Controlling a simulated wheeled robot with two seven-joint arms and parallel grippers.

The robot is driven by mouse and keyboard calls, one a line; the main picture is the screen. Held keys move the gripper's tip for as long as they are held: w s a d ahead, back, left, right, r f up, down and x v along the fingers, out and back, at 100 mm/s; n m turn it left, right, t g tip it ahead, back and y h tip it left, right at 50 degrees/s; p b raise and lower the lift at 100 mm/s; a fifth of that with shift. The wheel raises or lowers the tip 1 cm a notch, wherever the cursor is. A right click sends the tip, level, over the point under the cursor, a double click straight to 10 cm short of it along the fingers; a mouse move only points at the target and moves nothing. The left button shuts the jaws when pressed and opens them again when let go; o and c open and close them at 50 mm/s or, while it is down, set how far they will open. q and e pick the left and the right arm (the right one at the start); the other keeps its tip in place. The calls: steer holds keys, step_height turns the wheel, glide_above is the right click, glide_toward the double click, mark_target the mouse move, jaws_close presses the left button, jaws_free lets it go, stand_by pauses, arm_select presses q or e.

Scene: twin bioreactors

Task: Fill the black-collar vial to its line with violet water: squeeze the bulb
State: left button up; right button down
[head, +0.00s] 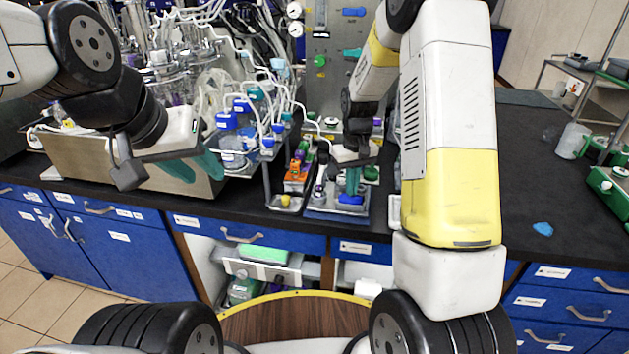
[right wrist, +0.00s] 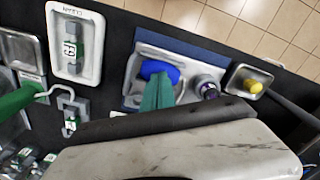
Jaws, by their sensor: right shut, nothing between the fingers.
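The blue bulb (head: 351,199) sits in a metal tray on a blue base at the bench's front edge. My right gripper (head: 351,184) is over it, teal fingers closed and pointing down. In the right wrist view the shut fingers (right wrist: 158,92) end at the blue bulb (right wrist: 159,70); I cannot tell whether they touch it. A small vial with a dark collar and some violet (right wrist: 208,89) stands beside the bulb; its fill line cannot be read. It also shows in the head view (head: 318,193). My left gripper (head: 195,166) is open and empty, before the glassware at left.
A small tray with a yellow item (right wrist: 252,84) is beside the blue base. Bottles with blue caps (head: 228,121) and tubing crowd the left. The black bench is largely clear at right.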

steer(key=shift+f, duration=0.55)
steer(key=shift+r, duration=1.5)
steer(key=shift+f, duration=0.1)
